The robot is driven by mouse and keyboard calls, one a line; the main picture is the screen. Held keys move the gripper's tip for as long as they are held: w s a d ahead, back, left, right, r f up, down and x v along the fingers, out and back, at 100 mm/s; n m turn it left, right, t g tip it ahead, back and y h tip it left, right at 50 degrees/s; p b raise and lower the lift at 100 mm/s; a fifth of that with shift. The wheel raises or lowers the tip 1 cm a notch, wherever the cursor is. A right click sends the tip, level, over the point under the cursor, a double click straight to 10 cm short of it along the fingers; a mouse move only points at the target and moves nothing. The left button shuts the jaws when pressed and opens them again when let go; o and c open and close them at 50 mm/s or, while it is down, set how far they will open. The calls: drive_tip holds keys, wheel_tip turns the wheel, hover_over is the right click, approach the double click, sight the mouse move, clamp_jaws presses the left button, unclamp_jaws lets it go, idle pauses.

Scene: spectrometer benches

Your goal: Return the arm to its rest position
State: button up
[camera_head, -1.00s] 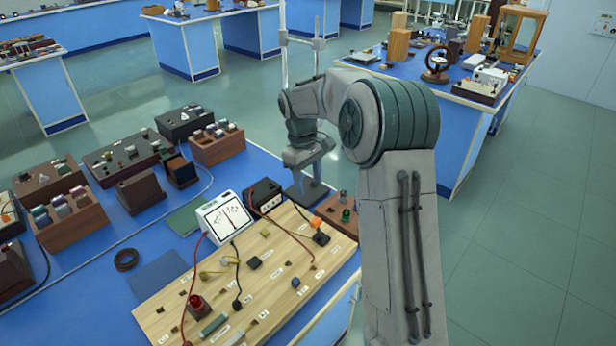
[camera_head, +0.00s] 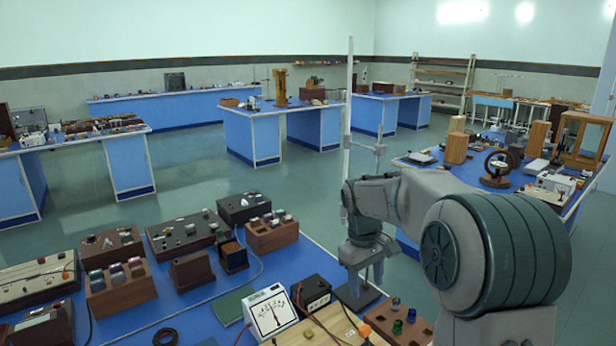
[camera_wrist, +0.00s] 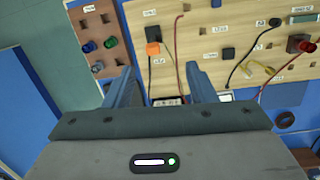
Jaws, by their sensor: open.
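My arm reaches forward from the right side of the head view, bent, with my gripper (camera_head: 366,276) hanging down over the far right edge of the near bench. In the wrist view my gripper (camera_wrist: 163,85) shows its two blue-grey fingers spread apart, with nothing between them. The gripper is above the bench and touches no object that I can see. Below the fingers in the wrist view lies the wooden circuit board (camera_wrist: 215,42) with wires, an orange plug (camera_wrist: 153,48) and a red knob (camera_wrist: 299,44).
A white meter (camera_head: 269,311) and a black box (camera_head: 311,295) stand left of the gripper. A brown block (camera_head: 401,321) with coloured lamps lies near my arm. A metal stand pole (camera_head: 348,130) rises close behind the gripper. Another cluttered bench (camera_head: 413,168) stands at the right.

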drive_tip(key=s+d+r+m+t+y, duration=0.1)
drive_tip(key=s+m+t, duration=0.3)
drive_tip(key=s, duration=2.1)
drive_tip(key=shift+m, duration=1)
